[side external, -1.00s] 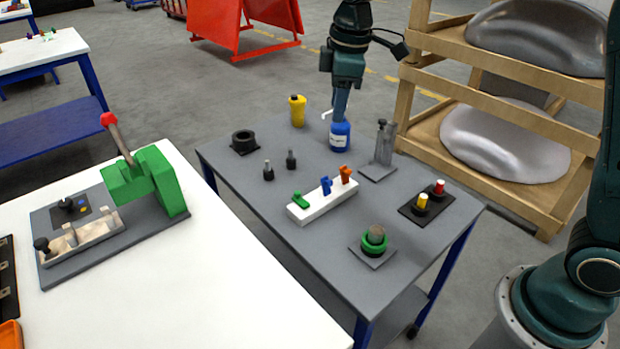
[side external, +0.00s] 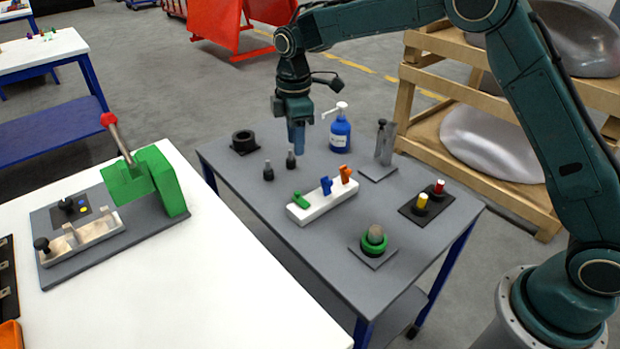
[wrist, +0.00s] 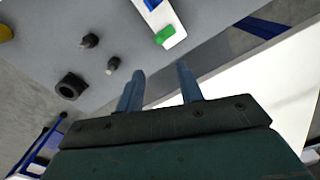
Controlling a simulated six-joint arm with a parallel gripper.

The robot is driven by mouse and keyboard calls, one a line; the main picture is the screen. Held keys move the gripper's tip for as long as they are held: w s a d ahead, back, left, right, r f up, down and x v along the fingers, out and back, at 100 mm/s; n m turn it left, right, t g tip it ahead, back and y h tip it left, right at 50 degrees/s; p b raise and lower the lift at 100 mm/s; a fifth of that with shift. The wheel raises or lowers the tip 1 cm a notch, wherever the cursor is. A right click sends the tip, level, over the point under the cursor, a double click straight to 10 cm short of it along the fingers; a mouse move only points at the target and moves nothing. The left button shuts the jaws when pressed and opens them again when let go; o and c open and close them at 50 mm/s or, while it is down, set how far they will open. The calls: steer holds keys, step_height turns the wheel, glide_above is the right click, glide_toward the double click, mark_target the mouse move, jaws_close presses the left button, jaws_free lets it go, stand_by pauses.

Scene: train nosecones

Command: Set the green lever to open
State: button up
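The green lever (side external: 299,199) sits at the left end of a white block (side external: 318,207) on the grey table, beside a blue lever (side external: 326,185) and an orange lever (side external: 345,173). The green lever looks low and tilted compared with the blue one. In the wrist view the green lever (wrist: 165,34) shows at the upper middle, beyond my fingertips. My gripper (side external: 297,150) hangs above the table, behind and above the white block, pointing down. In the wrist view its two blue fingers (wrist: 160,74) are apart with nothing between them.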

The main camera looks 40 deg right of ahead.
mark_target(297, 192)
step_height(297, 192, down, 14)
steer(key=shift+r, duration=0.2)
stand_by(0.5)
jaws_close()
